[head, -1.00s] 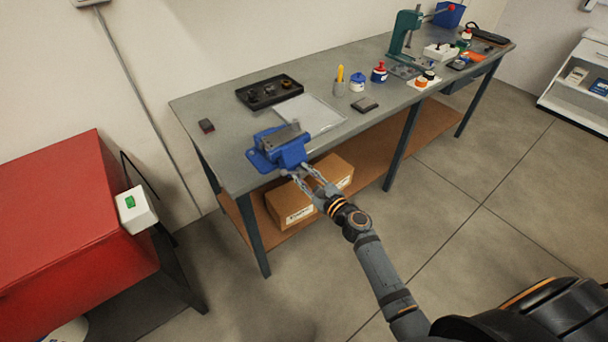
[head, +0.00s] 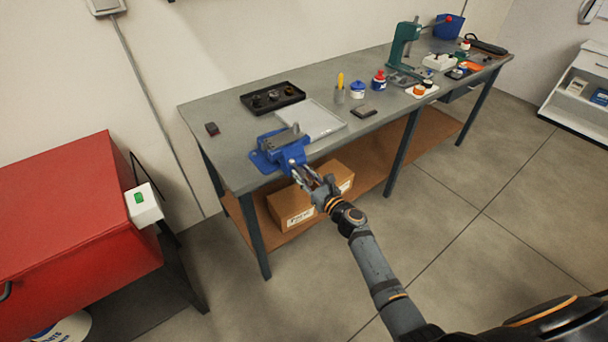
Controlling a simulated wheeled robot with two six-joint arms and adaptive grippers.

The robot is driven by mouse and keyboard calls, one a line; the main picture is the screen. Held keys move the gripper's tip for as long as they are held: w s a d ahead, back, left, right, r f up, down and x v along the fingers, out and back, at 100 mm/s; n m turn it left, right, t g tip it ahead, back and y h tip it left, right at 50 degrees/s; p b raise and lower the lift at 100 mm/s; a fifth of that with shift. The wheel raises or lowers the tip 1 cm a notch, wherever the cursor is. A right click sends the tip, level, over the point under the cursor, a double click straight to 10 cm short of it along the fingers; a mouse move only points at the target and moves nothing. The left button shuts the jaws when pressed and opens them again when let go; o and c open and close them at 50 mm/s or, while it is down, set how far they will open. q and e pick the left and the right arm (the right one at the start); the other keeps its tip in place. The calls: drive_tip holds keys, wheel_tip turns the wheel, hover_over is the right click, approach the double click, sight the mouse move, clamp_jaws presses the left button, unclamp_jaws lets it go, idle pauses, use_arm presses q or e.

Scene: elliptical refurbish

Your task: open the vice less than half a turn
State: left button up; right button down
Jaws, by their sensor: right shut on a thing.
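The blue vice (head: 270,158) is fixed at the front left edge of the grey workbench (head: 232,170), with grey metal at its jaws. My right gripper (head: 304,176) is at the front of the vice, just off the bench edge. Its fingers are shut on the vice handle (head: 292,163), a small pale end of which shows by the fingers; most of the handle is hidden. The gap between the vice jaws is too small to judge. My left gripper is not in view.
A pale flat sheet (head: 318,121) and a black tray (head: 272,97) lie behind the vice. A cardboard box (head: 292,208) sits on the shelf below my right gripper. A red cabinet (head: 70,205) stands at the left. Floor in front is clear.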

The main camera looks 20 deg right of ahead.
drive_tip(key=shift+r+m, duration=0.1)
drive_tip(key=shift+m, duration=0.9)
drive_tip(key=m+p, duration=0.1)
drive_tip(key=m, duration=0.2)
drive_tip(key=shift+m+p, duration=0.3)
drive_tip(key=shift+p, duration=0.1)
drive_tip(key=m+p, duration=0.1)
drive_tip(key=m, duration=0.1)
drive_tip(key=shift+m, duration=0.4)
drive_tip(key=m+p, duration=0.1)
drive_tip(key=m, duration=0.3)
drive_tip(key=shift+p, duration=0.3)
use_arm(q)
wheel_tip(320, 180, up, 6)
drive_tip(key=p, duration=0.1)
use_arm(e)
drive_tip(key=shift+m, duration=2.4)
use_arm(q)
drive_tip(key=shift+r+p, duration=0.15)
drive_tip(key=shift+p, duration=0.15)
